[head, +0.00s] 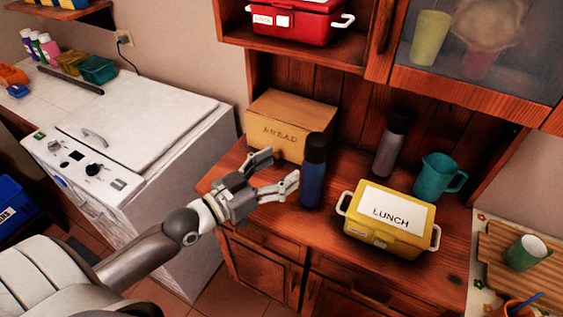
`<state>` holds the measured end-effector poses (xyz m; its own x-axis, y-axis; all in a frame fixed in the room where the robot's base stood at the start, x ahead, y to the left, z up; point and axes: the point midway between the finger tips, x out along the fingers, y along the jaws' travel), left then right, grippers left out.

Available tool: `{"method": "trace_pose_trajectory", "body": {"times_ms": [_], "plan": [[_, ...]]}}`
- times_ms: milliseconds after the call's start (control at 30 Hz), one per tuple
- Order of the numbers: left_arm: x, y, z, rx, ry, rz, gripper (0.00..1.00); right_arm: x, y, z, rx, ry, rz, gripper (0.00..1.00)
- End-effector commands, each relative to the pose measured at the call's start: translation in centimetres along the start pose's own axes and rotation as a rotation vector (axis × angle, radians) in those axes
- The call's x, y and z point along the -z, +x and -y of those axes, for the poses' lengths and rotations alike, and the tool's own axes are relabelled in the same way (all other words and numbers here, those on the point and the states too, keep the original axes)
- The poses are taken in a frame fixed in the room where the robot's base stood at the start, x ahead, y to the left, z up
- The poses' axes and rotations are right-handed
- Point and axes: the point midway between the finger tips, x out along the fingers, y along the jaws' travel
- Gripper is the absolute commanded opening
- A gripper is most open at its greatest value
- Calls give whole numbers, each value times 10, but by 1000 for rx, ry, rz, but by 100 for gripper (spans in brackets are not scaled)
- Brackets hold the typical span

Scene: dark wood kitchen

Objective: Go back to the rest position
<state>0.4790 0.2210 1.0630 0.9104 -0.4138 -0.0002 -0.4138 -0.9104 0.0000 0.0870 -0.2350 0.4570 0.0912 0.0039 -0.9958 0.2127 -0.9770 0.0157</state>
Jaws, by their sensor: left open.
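My left gripper (279,172) is open and empty above the front left part of the wooden counter (273,226). Its fingers point right toward a blue bottle with a black cap (313,184). The bottle stands upright just past the fingertips; I cannot tell whether they touch. My left arm comes in from the lower left. My right gripper is not in view.
A yellow lunch box (378,240), a bread box (280,115), a grey bottle (388,150) and a teal pitcher (435,178) stand on the counter. A red lunch box (320,22) sits on the shelf above. A white chest appliance (140,125) stands left.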

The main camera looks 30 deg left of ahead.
Motion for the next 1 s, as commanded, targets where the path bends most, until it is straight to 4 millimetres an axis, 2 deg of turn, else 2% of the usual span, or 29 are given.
{"method": "trace_pose_trajectory", "body": {"times_ms": [267,367,467,667,800,1000], "plan": [[-5,0,-4,-2,-1,21,69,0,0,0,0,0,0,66],[-22,-3,-15,-9,-3,94,69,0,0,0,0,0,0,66],[-50,-10,-32,-14,-3,218,69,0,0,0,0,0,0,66],[-109,-40,-62,11,-8,523,69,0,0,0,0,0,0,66],[-141,-73,-75,59,-25,738,69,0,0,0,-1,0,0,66],[-169,-124,-88,143,-68,1002,69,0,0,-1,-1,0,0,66]]}}
